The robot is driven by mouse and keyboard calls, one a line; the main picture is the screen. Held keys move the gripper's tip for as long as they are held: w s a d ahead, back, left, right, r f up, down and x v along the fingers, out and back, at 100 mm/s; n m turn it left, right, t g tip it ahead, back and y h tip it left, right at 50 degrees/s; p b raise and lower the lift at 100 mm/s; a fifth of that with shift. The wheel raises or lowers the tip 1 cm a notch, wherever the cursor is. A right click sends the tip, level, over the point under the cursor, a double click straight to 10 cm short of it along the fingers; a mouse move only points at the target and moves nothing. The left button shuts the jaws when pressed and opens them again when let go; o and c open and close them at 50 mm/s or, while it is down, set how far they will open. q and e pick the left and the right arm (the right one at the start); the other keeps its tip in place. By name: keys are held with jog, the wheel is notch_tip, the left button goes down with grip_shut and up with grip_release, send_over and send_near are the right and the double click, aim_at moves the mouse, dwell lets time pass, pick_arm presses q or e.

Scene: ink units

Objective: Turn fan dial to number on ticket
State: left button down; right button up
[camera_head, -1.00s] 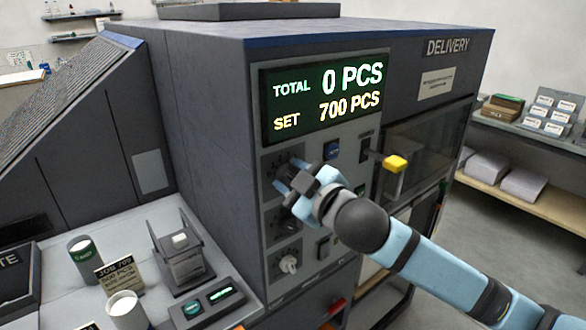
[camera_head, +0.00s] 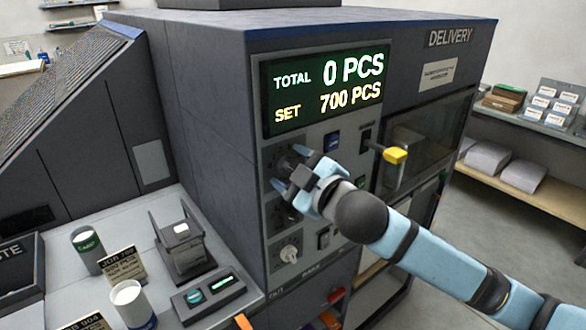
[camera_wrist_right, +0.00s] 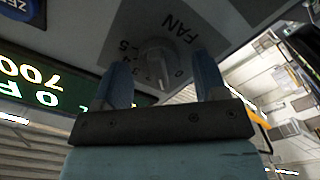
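The fan dial (camera_wrist_right: 155,52) is a grey knob under the word FAN, upside down in the right wrist view, with small numbers around it. In the head view it is the top dial (camera_head: 290,162), partly hidden by my right gripper. My right gripper (camera_head: 294,171) is open at this dial. In the wrist view the blue fingers (camera_wrist_right: 163,80) stand apart, one on each side of the knob; I cannot tell whether they touch it. A job ticket (camera_head: 124,264) stands on the left counter; its small lines are too blurred to read. My left gripper is not in view.
A display (camera_head: 322,92) reads TOTAL 0 PCS, SET 700 PCS. Below the fan dial are a middle dial and a bottom dial (camera_head: 289,253). A yellow-tipped handle (camera_head: 395,155) sticks out at right. Ink cans (camera_head: 130,303) and a second ticket (camera_head: 86,323) stand on the counter.

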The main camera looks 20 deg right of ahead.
jog(key=p+v, duration=0.7)
jog(key=v, duration=0.6)
jog(key=shift+s, duration=0.4)
jog(key=shift+d, duration=0.1)
notch_tip(320, 180, down, 22)
jog(key=s+m+g+h, duration=0.2)
jog(key=m+g, duration=0.2)
jog(key=m, duration=0.2)
jog(key=s+f+m+g, duration=0.1)
jog(key=s+f+m, duration=0.1)
jog(key=s+f, duration=0.2)
jog(key=s+f+m+g+h, duration=0.1)
jog(key=s+f, duration=0.4)
jog(key=f, duration=0.6)
jog(key=shift+s+a+m, duration=0.35)
jog(key=shift+a+m, duration=0.15)
